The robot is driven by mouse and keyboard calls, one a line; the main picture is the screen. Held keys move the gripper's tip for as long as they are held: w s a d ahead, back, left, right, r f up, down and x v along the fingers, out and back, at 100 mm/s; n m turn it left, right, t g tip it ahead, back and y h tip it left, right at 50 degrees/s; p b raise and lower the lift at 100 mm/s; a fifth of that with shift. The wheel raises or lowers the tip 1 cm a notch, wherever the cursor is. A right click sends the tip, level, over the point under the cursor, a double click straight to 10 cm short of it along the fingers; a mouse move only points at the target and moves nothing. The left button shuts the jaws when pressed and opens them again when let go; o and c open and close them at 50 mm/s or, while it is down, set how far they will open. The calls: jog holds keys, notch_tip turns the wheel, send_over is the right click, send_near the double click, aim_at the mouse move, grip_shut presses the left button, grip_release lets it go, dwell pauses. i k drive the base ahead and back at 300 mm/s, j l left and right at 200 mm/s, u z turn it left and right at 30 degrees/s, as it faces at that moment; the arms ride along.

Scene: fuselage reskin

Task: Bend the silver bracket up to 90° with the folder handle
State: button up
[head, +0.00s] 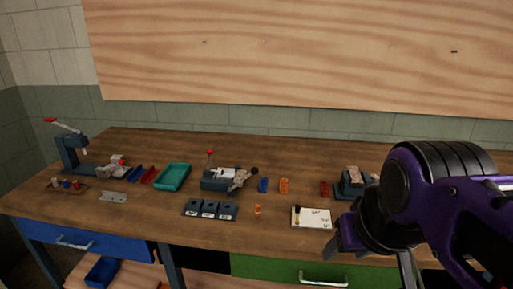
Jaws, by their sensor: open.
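A blue-grey bench device (214,184), which looks like the folder, stands at the middle of the wooden bench. A separate silver plate with holes (113,197) lies flat on the bench at the left. My gripper (372,258) is open at the lower right, apart from the folder; its fingers are partly hidden or cut off.
A lever press (70,150) stands at the far left. A teal tray (172,177), dark blocks (210,210), an orange block (284,185), a blue block (263,185) and a white card (312,217) lie around the folder. A grey fixture (352,184) stands near my arm.

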aim_at(239, 182)
jog(key=i+j+z, duration=0.2)
jog(key=j, duration=0.25)
jog(key=i+j+z, duration=0.2)
jog(key=j, duration=0.2)
jog(key=j+z, duration=0.2)
jog(key=j, duration=0.25)
jog(key=j+u, duration=0.1)
jog(key=u, duration=0.55)
jog(key=j+z, duration=0.25)
jog(key=l+z, duration=0.45)
jog(key=i+j, duration=0.05)
